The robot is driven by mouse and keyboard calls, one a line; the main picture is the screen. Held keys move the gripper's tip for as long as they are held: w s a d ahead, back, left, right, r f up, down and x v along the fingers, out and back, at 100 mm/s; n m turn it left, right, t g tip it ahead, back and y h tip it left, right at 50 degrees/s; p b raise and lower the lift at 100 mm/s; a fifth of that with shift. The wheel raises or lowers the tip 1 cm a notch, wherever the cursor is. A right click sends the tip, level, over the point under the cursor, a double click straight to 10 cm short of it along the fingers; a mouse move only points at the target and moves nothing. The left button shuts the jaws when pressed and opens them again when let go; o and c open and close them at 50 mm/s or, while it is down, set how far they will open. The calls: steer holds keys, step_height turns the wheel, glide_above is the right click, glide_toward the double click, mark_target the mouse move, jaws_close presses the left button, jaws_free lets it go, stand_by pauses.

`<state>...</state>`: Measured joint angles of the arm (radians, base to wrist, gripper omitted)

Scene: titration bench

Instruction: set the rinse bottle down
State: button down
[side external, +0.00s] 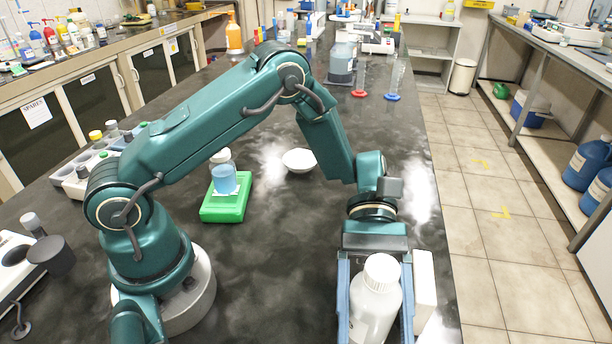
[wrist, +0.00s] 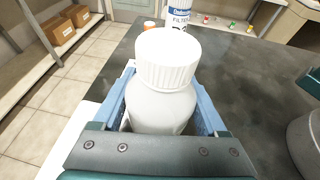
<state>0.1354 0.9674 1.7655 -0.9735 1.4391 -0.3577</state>
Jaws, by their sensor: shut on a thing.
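The rinse bottle is a white bottle (side external: 374,308) with a ribbed white cap, upright at the front right of the dark bench in the side view. In the wrist view the bottle (wrist: 160,108) fills the middle, its cap towards the camera. My gripper (side external: 376,300) is shut on it, with one blue finger on each side of its body. The fingers of my gripper (wrist: 162,112) also show in the wrist view. The bottle's base is cut off in the side view and hidden in the wrist view, so I cannot tell whether it touches the bench.
A white box (side external: 424,283) stands just right of the gripper. A labelled filter container (wrist: 179,14) is beyond the bottle. The bench's right edge is close.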

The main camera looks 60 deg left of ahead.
mark_target(375, 278)
steer(key=shift+f, duration=0.2)
jaws_free()
steer(key=shift+f, duration=0.1)
steer(key=shift+w, duration=0.1)
steer(key=v, duration=0.4)
steer(key=shift+w+a+r, duration=0.15)
steer(key=shift+a+r, duration=0.05)
steer(key=shift+a, duration=0.1)
steer(key=shift+w+a+r, duration=0.1)
steer(key=shift+w+r, duration=0.05)
steer(key=shift+r, duration=0.1)
steer(key=shift+m+t+y, duration=0.6)
steer(key=shift+m+t, duration=0.2)
steer(key=shift+m, duration=0.1)
steer(key=r, duration=0.6)
steer(key=shift+a, duration=0.3)
steer(key=s+a+r+m+t+y, duration=0.1)
steer(key=s+a+m+t+y, duration=0.3)
steer(key=a+t, duration=0.2)
steer(key=s+a+r+m+t+y, duration=0.1)
steer(key=s+a+m+t+y, duration=0.3)
steer(key=a+t+y, duration=0.1)
steer(key=a+t, duration=0.1)
steer(key=a, duration=0.1)
steer(key=shift+a+r+y, duration=0.3)
